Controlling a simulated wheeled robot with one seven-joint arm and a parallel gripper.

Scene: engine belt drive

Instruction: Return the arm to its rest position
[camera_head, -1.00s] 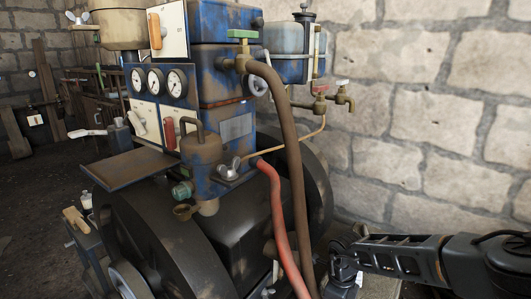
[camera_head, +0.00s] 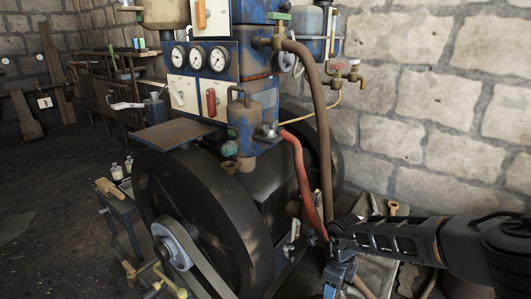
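My arm (camera_head: 400,240) reaches in from the right edge, low in the head view, and is stretched nearly level. My gripper (camera_head: 336,284) points down at its left end, in front of the lower right of the engine. Its fingertips are too dark and small to tell whether they are open or shut, or whether they hold anything. The engine has a big dark flywheel (camera_head: 195,215) and a grey pulley (camera_head: 172,246) with a belt (camera_head: 207,277) running down to the bottom edge. A red hose (camera_head: 303,180) and a brown hose (camera_head: 322,130) hang close behind my gripper.
A stone wall (camera_head: 450,100) stands behind my arm. A blue panel with gauges (camera_head: 198,57) tops the engine. A small bench (camera_head: 120,200) with bottles and a wooden-handled tool stands at left. Brass fittings (camera_head: 155,278) are at bottom left. The floor (camera_head: 50,190) at far left is open.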

